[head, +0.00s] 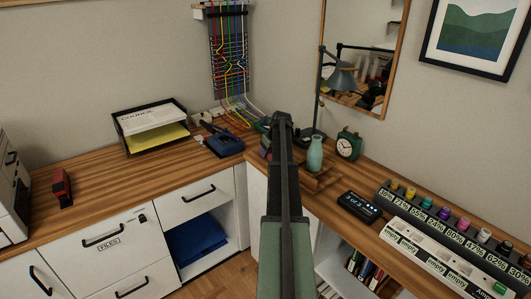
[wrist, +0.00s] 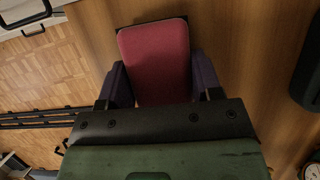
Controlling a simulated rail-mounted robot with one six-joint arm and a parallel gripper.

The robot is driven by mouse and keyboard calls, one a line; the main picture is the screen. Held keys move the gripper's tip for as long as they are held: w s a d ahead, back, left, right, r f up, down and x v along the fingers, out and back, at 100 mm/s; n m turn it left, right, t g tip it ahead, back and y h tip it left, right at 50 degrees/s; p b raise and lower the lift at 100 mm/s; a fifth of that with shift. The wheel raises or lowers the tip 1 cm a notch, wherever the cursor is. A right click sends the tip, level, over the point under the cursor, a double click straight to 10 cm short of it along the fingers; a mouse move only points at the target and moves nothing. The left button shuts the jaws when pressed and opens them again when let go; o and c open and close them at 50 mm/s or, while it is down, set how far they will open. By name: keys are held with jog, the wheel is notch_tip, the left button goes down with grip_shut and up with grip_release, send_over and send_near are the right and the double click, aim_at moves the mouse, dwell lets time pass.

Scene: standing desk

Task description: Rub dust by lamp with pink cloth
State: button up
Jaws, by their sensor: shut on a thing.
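My gripper (wrist: 160,78) has its two dark purple fingers on either side of a pink cloth (wrist: 155,55), which looks like a rounded, padded block. The gripper is shut on it, above or on the wooden desktop; I cannot tell whether the cloth touches the wood. In the head view my arm hides most of the gripper, and a bit of pink and purple shows just left of the arm. I cannot make out the dust; my arm covers part of the desk there.
A teal vase (head: 315,154) and a green clock (head: 348,145) stand near the lamp. A black display box (head: 359,206) and a rack of jars (head: 445,235) line the right desk. A blue device (head: 224,144) and a paper tray (head: 152,130) are on the left desk.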

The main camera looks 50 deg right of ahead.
jog(key=shift+s+d, duration=0.35)
jog(key=shift+d, duration=0.9)
jog(key=shift+s+d, duration=0.3)
jog(key=shift+d, duration=0.95)
jog(key=shift+s+d, duration=0.35)
jog(key=shift+d, duration=0.9)
jog(key=shift+d+r, duration=0.1)
jog(key=shift+r, duration=0.1)
notch_tip(320, 180, up, 5)
jog(key=p, duration=0.6)
jog(key=shift+r, duration=0.15)
notch_tip(320, 180, up, 3)
jog(key=p, duration=0.3)
